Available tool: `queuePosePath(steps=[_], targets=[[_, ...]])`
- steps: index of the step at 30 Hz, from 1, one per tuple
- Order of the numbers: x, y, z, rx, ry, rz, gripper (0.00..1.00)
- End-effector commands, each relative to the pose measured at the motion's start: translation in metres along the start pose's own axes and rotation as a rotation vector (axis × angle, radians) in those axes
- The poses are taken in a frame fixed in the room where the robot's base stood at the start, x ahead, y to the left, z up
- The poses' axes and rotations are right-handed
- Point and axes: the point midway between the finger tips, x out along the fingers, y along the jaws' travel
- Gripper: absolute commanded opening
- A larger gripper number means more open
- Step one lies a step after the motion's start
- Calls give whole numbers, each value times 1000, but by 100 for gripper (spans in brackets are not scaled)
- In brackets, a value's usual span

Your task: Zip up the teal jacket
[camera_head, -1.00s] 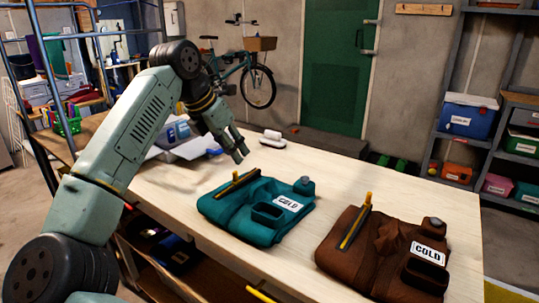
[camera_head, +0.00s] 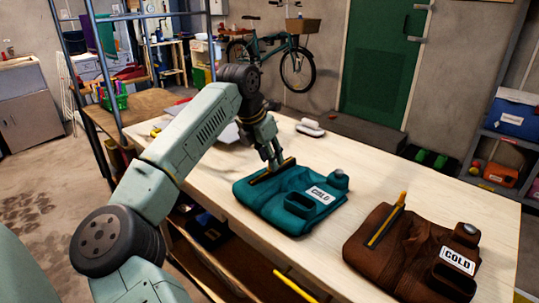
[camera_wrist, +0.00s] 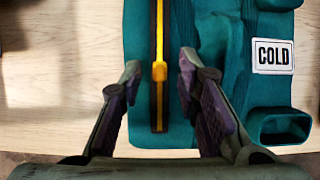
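The teal jacket (camera_head: 285,205) lies folded on the wooden table, with a white COLD label (camera_head: 320,194) on it. It also fills much of the wrist view (camera_wrist: 210,40). Its zipper is a dark strip with a yellow line (camera_wrist: 159,25), and a yellow slider (camera_wrist: 159,71) sits on it. My gripper (camera_head: 275,165) is over the jacket's far left part, by the zipper strip (camera_head: 272,171). In the wrist view my gripper (camera_wrist: 157,75) is open, with one finger on each side of the slider. I cannot tell whether the fingers touch the jacket.
A brown jacket (camera_head: 400,245) with its own COLD label and yellow zipper lies to the right on the same table (camera_head: 460,190). A white object (camera_head: 310,127) lies at the table's back. Bare table lies between the jackets.

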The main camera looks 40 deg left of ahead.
Motion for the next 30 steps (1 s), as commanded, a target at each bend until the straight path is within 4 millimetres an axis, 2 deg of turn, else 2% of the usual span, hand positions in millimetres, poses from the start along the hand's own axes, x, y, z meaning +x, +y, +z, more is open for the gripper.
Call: queuePosePath(steps=[9, 22, 30], targets=[[3, 0, 0, 0, -1, 0, 30], [3, 0, 0, 0, 0, 0, 1], [3, 0, 0, 0, -1, 0, 0]])
